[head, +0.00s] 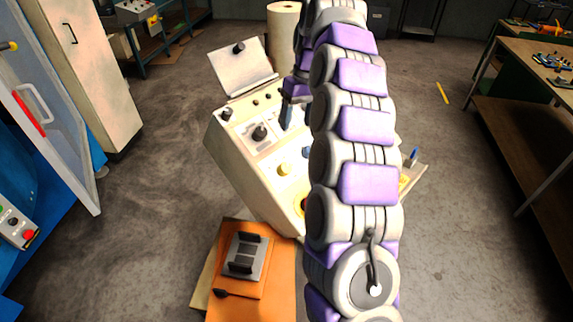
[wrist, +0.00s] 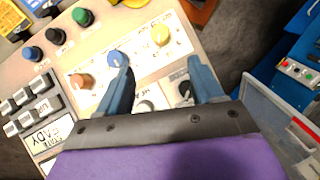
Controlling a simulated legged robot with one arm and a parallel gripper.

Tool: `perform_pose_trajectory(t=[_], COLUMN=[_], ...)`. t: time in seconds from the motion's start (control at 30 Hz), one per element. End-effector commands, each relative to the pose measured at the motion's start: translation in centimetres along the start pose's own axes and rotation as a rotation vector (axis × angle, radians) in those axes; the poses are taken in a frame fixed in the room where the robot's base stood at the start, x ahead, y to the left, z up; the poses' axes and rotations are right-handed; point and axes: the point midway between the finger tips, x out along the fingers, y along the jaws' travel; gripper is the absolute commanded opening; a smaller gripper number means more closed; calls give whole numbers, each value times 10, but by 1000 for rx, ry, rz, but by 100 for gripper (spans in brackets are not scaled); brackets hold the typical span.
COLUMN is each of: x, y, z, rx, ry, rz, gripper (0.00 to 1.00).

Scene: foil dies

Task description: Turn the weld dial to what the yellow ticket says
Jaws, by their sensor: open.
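The cream control console (head: 235,165) stands in the middle of the head view, with dials on its sloped top. In the wrist view its panel has an orange dial (wrist: 82,81), a blue dial (wrist: 118,58), a yellow dial (wrist: 161,36), a pale dial (wrist: 146,106) and a black dial (wrist: 185,89). I cannot read which is the weld dial. My gripper (wrist: 160,66) is open and empty over these dials. Its left finger appears close to the blue dial; contact is unclear. My arm hides much of the console in the head view. I cannot pick out the yellow ticket with certainty.
An orange-topped stand (head: 283,275) holds a grey block fixture in front of the console. A blue machine with an open door (head: 75,150) is at left. A workbench (head: 535,85) with tools is at right.

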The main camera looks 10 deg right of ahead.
Motion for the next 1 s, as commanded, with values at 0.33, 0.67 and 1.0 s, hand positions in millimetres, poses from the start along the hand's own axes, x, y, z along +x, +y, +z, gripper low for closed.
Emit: perform_pose_trajectory(t=[0.33,0.67,1.0], x=[42,102,158], y=[-2,0,0], z=[-1,0,-1], rx=[-2,1,0], ry=[-2,-1,-1], rz=[0,-2,-1], gripper=[67,67,67])
